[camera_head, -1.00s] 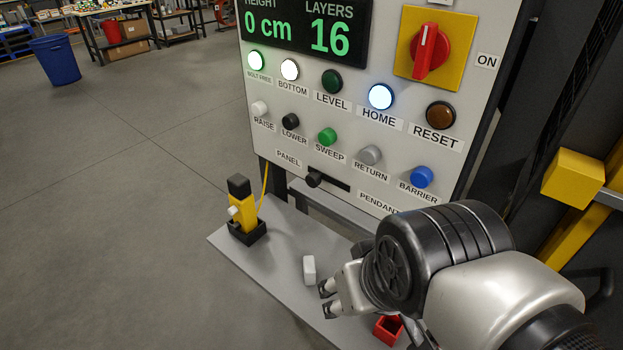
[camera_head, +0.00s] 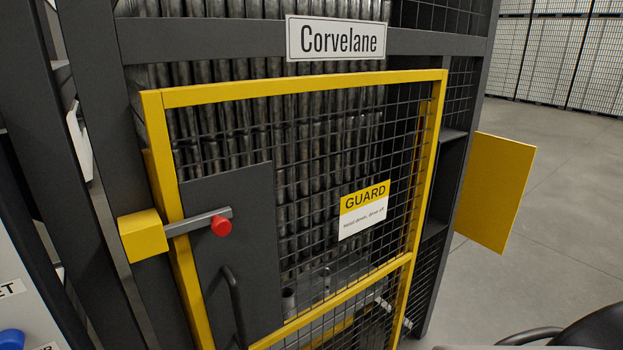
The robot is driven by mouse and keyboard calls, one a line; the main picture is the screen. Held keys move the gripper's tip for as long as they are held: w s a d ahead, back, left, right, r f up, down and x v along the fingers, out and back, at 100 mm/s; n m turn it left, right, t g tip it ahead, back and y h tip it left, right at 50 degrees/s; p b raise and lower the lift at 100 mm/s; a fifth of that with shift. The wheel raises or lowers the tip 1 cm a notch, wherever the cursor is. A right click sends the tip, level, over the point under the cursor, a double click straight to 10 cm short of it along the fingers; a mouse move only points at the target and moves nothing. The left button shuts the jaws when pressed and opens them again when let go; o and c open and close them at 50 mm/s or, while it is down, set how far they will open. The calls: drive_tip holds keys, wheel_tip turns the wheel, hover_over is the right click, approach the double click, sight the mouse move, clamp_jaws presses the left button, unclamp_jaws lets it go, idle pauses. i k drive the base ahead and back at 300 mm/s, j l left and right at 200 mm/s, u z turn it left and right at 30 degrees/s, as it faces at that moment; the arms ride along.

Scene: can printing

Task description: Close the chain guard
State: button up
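A yellow-framed mesh door (camera_head: 300,90) with a yellow and white GUARD sign (camera_head: 363,210) fills the middle of the head view. Its frame lies against the dark machine frame. A grey bar (camera_head: 190,223) with a red knob (camera_head: 221,226) runs from a yellow block (camera_head: 142,237) across the door's left side. A plain yellow panel (camera_head: 497,190) sticks out from the machine's right side, beside a dark opening (camera_head: 447,185). I cannot tell from a label which one is the chain guard. My gripper is not in view; only a dark part of my arm shows at bottom right.
A dark plate with a curved handle (camera_head: 234,305) is on the door's left part. A Corvelane sign (camera_head: 336,39) hangs above. Part of the control panel (camera_head: 25,300) shows at far left. Grey floor (camera_head: 560,160) is clear at right, with stacked pallets (camera_head: 570,55) behind.

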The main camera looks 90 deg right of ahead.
sight(498, 169)
drive_tip(key=z, duration=3.8)
drive_tip(key=i+l, duration=0.35)
drive_tip(key=i, duration=0.15)
drive_tip(key=i+l+z, duration=0.1)
drive_tip(key=i+l, duration=0.25)
drive_tip(key=i, duration=0.15)
drive_tip(key=i+l, duration=0.3)
drive_tip(key=i, duration=0.2)
drive_tip(key=i+l+z, duration=0.1)
drive_tip(key=i+l, duration=0.25)
drive_tip(key=i, duration=0.15)
drive_tip(key=i+l, duration=0.25)
drive_tip(key=i, duration=0.25)
drive_tip(key=i+l+z, duration=0.1)
drive_tip(key=i+l, duration=0.15)
drive_tip(key=i, duration=0.25)
